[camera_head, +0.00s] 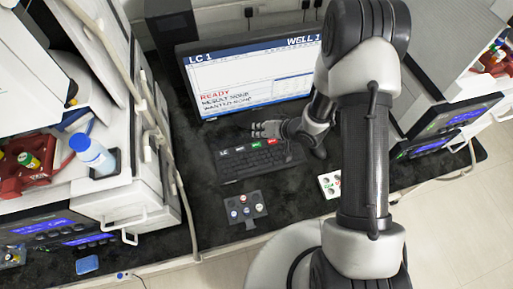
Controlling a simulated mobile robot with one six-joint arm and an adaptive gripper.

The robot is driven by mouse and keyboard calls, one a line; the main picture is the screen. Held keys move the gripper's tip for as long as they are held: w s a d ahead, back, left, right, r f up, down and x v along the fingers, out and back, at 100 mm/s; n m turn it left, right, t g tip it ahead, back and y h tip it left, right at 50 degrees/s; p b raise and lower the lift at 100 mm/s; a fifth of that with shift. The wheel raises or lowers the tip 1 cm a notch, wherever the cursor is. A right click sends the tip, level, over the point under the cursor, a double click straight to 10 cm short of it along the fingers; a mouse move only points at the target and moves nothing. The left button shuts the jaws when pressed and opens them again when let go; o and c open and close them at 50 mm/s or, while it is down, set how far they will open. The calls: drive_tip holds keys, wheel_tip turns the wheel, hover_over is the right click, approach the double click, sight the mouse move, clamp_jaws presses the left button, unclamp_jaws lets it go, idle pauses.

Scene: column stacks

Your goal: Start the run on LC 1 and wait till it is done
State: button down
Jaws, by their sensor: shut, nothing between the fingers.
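The LC 1 monitor (250,75) stands at the back of the dark bench. Its screen reads "LC 1", "WELL 1", a red "READY", "RESULT NONE" and "WANTED NONE"; my arm covers its right part. A black keyboard (255,162) lies in front of it, with a white-lettered label at its left, a green key (255,144) and a red key (272,141). My gripper (256,129) is shut and empty, pointing left just behind the keyboard's far edge in the picture. Its height above the bench is unclear.
A dark pad with several round caps (244,208) lies in front of the keyboard. A white plate with coloured spots (329,185) is partly behind my arm. White instruments flank the bench; the left one carries a blue-capped bottle (92,155). Tubing hangs beside it.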

sight(258, 143)
drive_tip(key=shift+f+b, duration=1.2)
drive_tip(key=shift+f, duration=0.95)
drive_tip(key=shift+f, duration=0.1)
drive_tip(key=shift+f, duration=0.3)
drive_tip(key=shift+f+b, duration=0.4)
idle(0.5)
drive_tip(key=shift+r+p, duration=0.8)
drive_tip(key=shift+r, duration=0.05)
wheel_tip(258, 143, up, 5)
drive_tip(key=p, duration=0.4)
drive_tip(key=shift+p, duration=0.3)
